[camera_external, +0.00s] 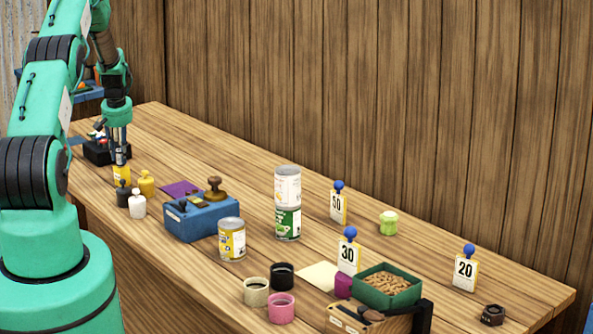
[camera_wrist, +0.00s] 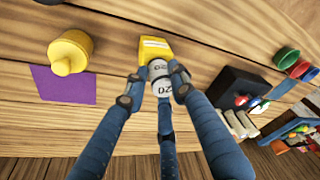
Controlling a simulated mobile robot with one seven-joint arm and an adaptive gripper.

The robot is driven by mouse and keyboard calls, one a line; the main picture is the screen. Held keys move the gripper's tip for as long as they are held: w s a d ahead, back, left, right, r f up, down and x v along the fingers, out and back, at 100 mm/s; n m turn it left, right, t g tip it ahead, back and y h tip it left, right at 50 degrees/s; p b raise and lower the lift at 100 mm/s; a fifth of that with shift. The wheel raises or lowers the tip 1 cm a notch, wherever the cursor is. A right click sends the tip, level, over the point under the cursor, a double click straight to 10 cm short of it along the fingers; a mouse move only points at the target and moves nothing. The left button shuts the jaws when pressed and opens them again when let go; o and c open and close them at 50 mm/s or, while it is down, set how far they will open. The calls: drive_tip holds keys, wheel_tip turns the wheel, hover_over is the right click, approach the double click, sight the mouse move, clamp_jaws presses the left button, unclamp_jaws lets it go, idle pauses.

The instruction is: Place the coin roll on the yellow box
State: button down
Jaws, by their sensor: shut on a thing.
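My gripper (camera_external: 120,148) is low over the far left end of the wooden counter, with its fingers pointing down. In the wrist view my gripper (camera_wrist: 156,88) is shut on a small pale cylinder with dark printed figures, the coin roll (camera_wrist: 160,73). The yellow box (camera_wrist: 155,47) lies just beyond and partly behind the roll. In the external view the yellow box (camera_external: 121,173) shows directly below my fingertips. The fingers hide part of the roll, and I cannot tell whether it touches the box.
A yellow knobbed weight (camera_external: 146,183), a black weight (camera_external: 123,195) and a white weight (camera_external: 137,205) stand close by. A black box (camera_wrist: 243,92) with coloured items is on the other side. A purple sheet (camera_wrist: 62,84) lies near. A blue box (camera_external: 203,217) stands further right.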

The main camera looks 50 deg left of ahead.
drive_tip(key=shift+f, duration=0.1)
drive_tip(key=c, duration=1.4)
unclamp_jaws()
drive_tip(key=shift+c, duration=0.2)
drive_tip(key=v, duration=1.2)
